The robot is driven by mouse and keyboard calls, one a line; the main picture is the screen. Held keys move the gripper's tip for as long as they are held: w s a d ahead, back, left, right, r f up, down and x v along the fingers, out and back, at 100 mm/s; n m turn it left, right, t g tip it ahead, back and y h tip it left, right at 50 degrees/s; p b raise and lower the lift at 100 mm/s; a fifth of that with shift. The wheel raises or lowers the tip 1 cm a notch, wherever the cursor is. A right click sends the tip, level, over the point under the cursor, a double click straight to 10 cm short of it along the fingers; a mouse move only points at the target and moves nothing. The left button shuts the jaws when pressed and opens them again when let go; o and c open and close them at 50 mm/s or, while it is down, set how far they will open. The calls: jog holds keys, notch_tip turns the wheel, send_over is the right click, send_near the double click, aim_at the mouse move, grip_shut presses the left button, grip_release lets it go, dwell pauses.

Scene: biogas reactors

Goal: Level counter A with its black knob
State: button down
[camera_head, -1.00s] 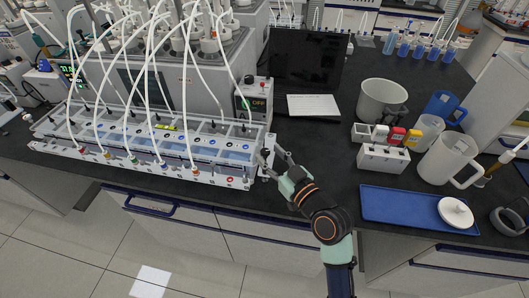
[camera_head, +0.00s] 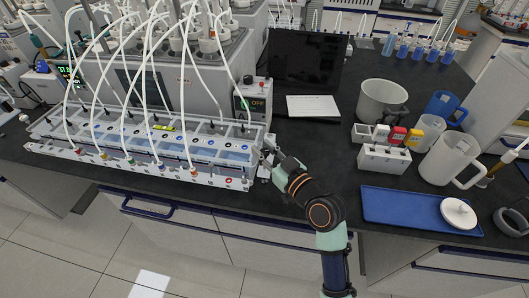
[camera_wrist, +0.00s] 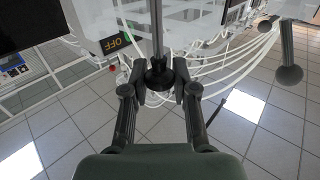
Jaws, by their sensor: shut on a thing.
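Counter A is most likely the long white-framed unit (camera_head: 120,172) with blue channels at the left; no label is readable. A yellow-green spirit level (camera_head: 163,128) lies on its top; its bubble is too small to read. My gripper (camera_head: 268,158) is at the unit's right front corner. In the wrist view my gripper (camera_wrist: 160,84) is shut on a black knob (camera_wrist: 160,72) on a dark upright rod, one finger on each side. In the head view the gripper hides this knob. A second black knob on a rod (camera_wrist: 288,74) stands free at the right of the wrist view.
White tubes (camera_head: 120,70) arch over the unit. A control box reading OFF (camera_head: 252,103) stands behind its right end. A white bottle rack (camera_head: 384,158), a jug (camera_head: 447,160) and a blue tray (camera_head: 400,206) are to the right. The bench's front edge is close.

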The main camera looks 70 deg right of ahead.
jog(key=shift+d+f+n+t+y+b, duration=0.15)
jog(key=shift+n+t+y+b, duration=0.1)
jog(key=shift+n+y+b, duration=0.25)
jog(key=shift+a+f+n+t+y+b, duration=0.15)
jog(key=shift+n+t+y+b, duration=0.15)
jog(key=shift+y+b, duration=0.3)
jog(key=shift+r+y, duration=0.3)
jog(key=c, duration=1)
grip_release()
jog(key=shift+o, duration=0.2)
jog(key=v, duration=1.2)
jog(key=shift+f, duration=0.1)
